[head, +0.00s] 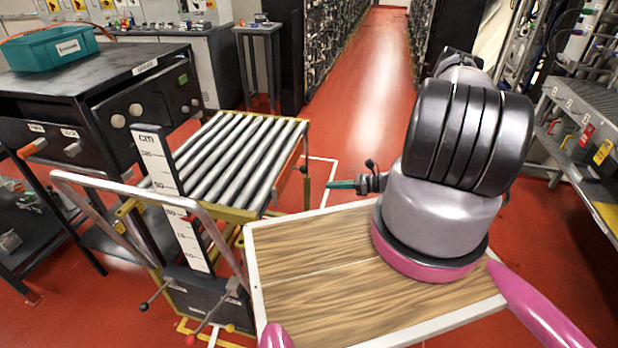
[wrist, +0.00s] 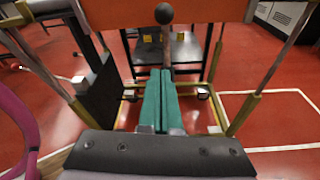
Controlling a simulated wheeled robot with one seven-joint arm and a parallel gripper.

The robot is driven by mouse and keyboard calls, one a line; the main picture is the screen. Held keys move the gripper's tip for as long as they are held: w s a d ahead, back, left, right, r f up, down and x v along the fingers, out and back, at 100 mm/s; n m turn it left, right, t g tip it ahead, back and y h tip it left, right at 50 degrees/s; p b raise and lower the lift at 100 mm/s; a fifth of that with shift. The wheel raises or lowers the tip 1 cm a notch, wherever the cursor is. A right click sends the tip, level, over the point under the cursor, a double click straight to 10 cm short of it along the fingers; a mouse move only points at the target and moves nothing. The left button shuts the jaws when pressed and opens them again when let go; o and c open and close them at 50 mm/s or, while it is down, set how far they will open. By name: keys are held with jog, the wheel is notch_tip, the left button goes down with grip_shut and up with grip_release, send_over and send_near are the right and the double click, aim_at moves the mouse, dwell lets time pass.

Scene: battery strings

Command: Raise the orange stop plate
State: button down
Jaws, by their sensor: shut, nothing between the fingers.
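The orange stop plate (wrist: 110,16) spans the top of the wrist view, partly cut off by the frame edge. I cannot make it out clearly in the head view. A dark ball knob (wrist: 164,13) on a short rod shows in front of the plate. My gripper (wrist: 165,72) has its teal fingers shut together and empty, pointing toward the rod below the knob. I cannot tell whether the fingertips touch the rod. In the head view my gripper (head: 330,184) is just right of the roller table (head: 235,155), apart from its end.
A cm scale (head: 165,170) and a grey push handle (head: 75,180) stand at the roller table's near left. Dark cabinets with a teal bin (head: 50,50) are at left. A shelf bench (head: 585,115) is at right. The red aisle floor (head: 350,80) ahead is clear.

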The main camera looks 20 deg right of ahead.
aim_at(298, 168)
jog(key=w+a+r, duration=0.1)
jog(key=w+a, duration=0.4)
jog(key=a, duration=0.3)
jog(key=shift+r, duration=0.4)
jog(key=shift+r, duration=2.8)
jog(key=shift+f, duration=0.1)
